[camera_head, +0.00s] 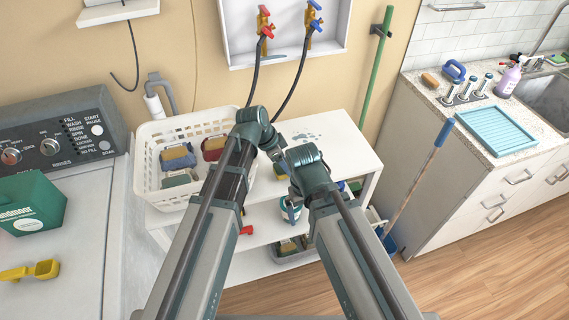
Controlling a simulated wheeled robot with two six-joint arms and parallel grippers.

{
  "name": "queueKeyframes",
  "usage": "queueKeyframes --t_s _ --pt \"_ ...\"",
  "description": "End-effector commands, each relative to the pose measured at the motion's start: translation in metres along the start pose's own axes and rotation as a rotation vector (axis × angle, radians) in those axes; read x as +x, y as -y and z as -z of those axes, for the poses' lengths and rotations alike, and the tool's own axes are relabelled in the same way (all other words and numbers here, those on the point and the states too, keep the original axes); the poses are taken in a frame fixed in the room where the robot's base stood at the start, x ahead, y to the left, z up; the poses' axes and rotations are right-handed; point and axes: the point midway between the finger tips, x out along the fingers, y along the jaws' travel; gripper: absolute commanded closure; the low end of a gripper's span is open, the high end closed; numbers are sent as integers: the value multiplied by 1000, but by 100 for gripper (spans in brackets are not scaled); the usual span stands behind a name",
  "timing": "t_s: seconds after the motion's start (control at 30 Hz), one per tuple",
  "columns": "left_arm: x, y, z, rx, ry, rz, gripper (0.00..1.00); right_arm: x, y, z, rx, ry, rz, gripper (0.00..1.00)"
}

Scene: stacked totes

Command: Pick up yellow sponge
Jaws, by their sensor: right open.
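A sponge with a yellowish top (178,157) lies in the white basket (152,138) on the shelf unit, left of my arms. Another tan-yellow sponge (430,80) lies on the counter at the right. A small yellow patch (280,170) shows behind my arms on the shelf top; it is mostly hidden. My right gripper (290,203) is open and points down in front of the white shelf unit, apart from both sponges. My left gripper (276,154) is over the shelf top, right of the basket, and largely hidden; its jaws cannot be made out.
The basket also holds a red-and-blue item (214,148) and more sponges. A washer (60,200) with a green box (32,205) and yellow scoop (30,271) stands left. A blue tray (497,130) lies by the sink. A blue-handled pole (420,175) leans against the counter.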

Motion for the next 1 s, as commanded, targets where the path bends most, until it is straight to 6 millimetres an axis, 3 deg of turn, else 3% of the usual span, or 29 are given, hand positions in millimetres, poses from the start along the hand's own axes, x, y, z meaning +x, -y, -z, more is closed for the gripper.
queueKeyframes --t_s 0.03,0.5,0.9,0.93,1.0 --pt "-11 0 4 0 0 0 88 -12 -1 -1 0 0 0 0" --pt "-74 0 31 0 0 0 88 -80 -8 -5 0 0 0 0" --pt "-80 0 33 0 0 0 88 -86 -8 -5 -1 0 0 0" --pt "-80 0 33 0 0 0 40 -86 -8 -5 -1 0 0 0" --pt "-80 0 33 0 0 0 52 -86 -8 -5 -1 0 0 0"
